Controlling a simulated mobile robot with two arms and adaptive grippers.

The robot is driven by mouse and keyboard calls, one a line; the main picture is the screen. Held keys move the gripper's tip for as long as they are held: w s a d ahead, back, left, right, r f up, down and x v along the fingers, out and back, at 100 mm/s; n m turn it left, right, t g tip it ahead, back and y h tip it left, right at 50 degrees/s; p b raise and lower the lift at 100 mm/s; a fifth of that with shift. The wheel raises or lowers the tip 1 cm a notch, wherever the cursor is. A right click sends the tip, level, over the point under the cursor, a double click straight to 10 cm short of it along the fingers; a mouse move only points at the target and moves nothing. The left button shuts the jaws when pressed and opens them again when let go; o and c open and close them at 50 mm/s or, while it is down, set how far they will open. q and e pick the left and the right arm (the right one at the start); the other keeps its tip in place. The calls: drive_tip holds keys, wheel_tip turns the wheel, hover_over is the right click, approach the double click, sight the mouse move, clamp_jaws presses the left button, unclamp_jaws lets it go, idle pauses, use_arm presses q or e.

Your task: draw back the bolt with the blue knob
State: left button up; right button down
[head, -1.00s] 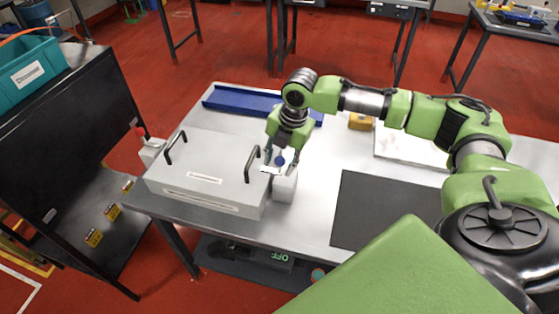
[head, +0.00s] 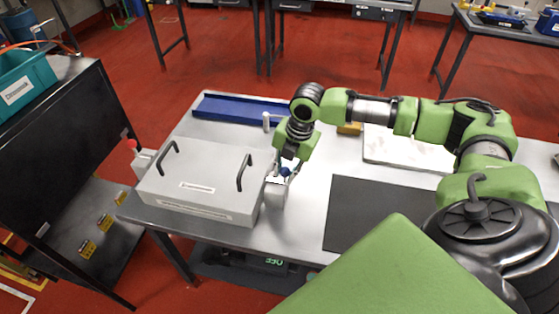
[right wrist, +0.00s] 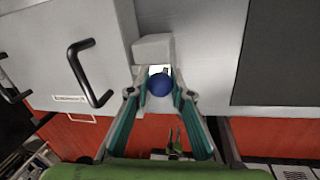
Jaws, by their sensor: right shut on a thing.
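The blue knob (head: 285,171) is at the right side of a grey box (head: 205,180), by a small light block (head: 275,196). My right gripper (head: 287,165) comes down from above and is shut on the knob. In the right wrist view the blue knob (right wrist: 160,85) sits between the two fingers (right wrist: 160,78), in front of the light block (right wrist: 154,48). The bolt itself is mostly hidden by the gripper and knob. My left gripper is out of view.
The box has two black handles (head: 243,172) on its lid. A red knob (head: 132,144) on another block stands at its left side. A blue tray (head: 238,110) lies behind. A dark mat (head: 385,214) lies to the right on the table.

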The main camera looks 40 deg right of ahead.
drive_tip(key=c, duration=1.8)
unclamp_jaws()
drive_tip(key=shift+s+d, duration=0.1)
drive_tip(key=r, duration=0.4)
drive_tip(key=s+r, duration=0.1)
drive_tip(key=r, duration=0.3)
drive_tip(key=s+d+r, duration=0.1)
drive_tip(key=r, duration=0.2)
drive_tip(key=shift+d+r, duration=0.1)
drive_tip(key=shift+r, duration=0.3)
drive_tip(key=shift+f, duration=0.1)
